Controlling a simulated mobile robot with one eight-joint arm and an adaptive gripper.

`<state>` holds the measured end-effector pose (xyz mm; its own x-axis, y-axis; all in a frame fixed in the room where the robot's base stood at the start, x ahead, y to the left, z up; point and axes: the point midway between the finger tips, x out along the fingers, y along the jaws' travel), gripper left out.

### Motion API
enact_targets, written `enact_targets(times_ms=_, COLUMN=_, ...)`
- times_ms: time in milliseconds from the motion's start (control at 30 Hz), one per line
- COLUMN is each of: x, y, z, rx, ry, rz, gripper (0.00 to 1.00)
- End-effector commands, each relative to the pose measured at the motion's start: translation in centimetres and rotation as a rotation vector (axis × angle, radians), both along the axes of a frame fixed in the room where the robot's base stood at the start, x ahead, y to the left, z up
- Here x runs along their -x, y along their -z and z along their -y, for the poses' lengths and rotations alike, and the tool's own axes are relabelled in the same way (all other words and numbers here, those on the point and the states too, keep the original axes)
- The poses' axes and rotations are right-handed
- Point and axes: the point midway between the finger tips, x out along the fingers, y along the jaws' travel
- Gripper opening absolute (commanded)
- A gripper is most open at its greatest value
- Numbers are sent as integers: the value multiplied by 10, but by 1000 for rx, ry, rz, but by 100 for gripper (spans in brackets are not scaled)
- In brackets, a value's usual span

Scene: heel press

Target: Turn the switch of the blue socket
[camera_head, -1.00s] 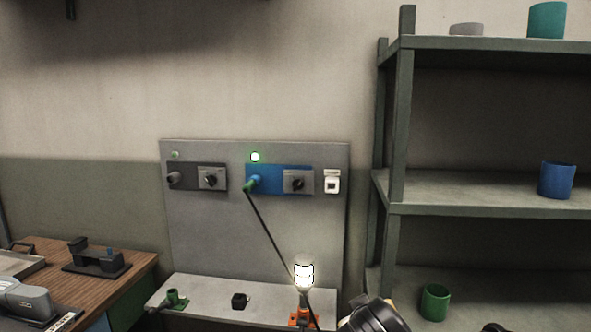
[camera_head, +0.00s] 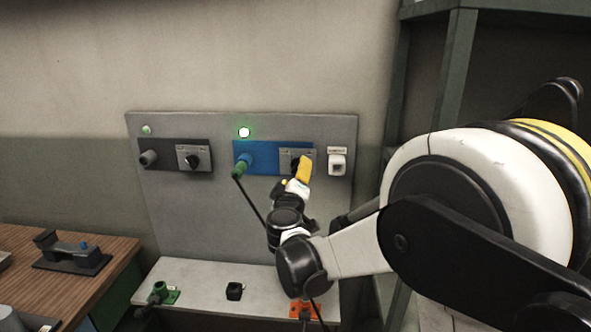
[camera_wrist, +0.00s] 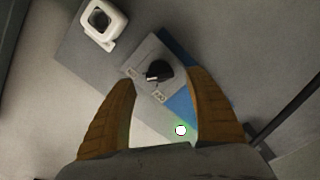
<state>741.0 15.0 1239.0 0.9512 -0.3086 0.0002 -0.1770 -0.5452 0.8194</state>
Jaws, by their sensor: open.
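The blue socket (camera_head: 270,147) is mounted on the grey upright panel, with a green plug (camera_head: 239,170) and dark cable at its left end. Its switch plate (camera_head: 288,158) is at its right end, partly hidden behind my gripper (camera_head: 304,170) in the head view. In the wrist view the black switch knob (camera_wrist: 158,71) sits on its grey plate, just beyond and between the tips of my open gripper (camera_wrist: 160,80). The yellow-orange fingers stand apart on both sides, and nothing is between them. I cannot tell any contact. A green lamp (camera_head: 244,132) glows above the socket.
A dark socket (camera_head: 172,155) with its own switch is on the left. A white switch box (camera_head: 337,163) is close on the right; it also shows in the wrist view (camera_wrist: 103,22). A shelf post (camera_head: 452,85) stands at right. A small black block (camera_head: 234,291) sits on the ledge.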

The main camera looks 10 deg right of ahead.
Motion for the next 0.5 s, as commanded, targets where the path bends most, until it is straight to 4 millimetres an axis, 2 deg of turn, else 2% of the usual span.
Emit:
enact_targets(times_ms=33, x=-10, y=2, z=4, rx=0, ry=1, rz=0, gripper=63)
enact_targets(times_ms=200, x=-32, y=1, z=11, rx=0, ry=1, rz=-1, gripper=63)
enact_targets(times_ms=500, x=-41, y=0, z=14, rx=0, ry=0, rz=0, gripper=63)
